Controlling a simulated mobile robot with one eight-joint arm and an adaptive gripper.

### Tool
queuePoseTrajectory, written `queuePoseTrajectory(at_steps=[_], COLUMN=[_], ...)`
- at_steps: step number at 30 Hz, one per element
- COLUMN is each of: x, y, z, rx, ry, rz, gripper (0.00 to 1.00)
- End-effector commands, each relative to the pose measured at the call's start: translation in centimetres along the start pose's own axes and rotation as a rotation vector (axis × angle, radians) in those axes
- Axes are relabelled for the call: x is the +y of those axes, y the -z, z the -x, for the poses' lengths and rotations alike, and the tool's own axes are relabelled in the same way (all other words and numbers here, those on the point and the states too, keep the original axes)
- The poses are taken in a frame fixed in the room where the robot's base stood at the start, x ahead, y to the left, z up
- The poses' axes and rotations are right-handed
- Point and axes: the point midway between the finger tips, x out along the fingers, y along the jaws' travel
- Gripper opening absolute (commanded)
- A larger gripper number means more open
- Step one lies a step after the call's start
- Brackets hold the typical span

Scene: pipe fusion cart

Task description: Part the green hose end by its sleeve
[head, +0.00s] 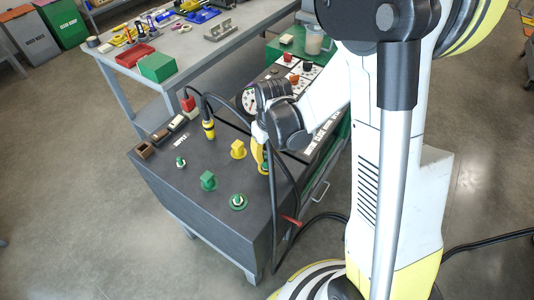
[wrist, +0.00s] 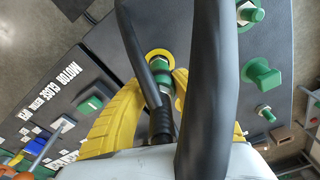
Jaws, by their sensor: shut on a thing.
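The green hose end (wrist: 164,76) stands at a port with a yellow ring (wrist: 160,53) on the dark cart top, between my fingers in the wrist view. A black hose (wrist: 148,60) runs up from it. My gripper (wrist: 166,90) has yellow fingers, shut on the green hose end from both sides. Which part of the sleeve they grip is partly hidden by the hoses. In the head view my gripper (head: 262,158) is at the right part of the cart top (head: 165,205), where the hose end is mostly hidden. I cannot tell whether it is still seated in its port.
A green block (head: 208,180), a green ringed port (head: 238,201), a yellow block (head: 238,149) and a yellow hose end (head: 208,130) stand nearby. A thick black hose (wrist: 208,90) crosses close to the wrist camera. A workbench (head: 190,50) with a green box (head: 157,67) is behind.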

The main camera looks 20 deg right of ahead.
Motion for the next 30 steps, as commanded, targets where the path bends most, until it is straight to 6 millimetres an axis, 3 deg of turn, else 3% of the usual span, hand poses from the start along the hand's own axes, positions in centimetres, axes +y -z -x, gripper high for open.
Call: queuePoseTrajectory(at_steps=[30], x=[0.0], y=[0.6], z=[4.6], rx=[0.0], ry=[0.0], rz=[0.0], gripper=[0.0])
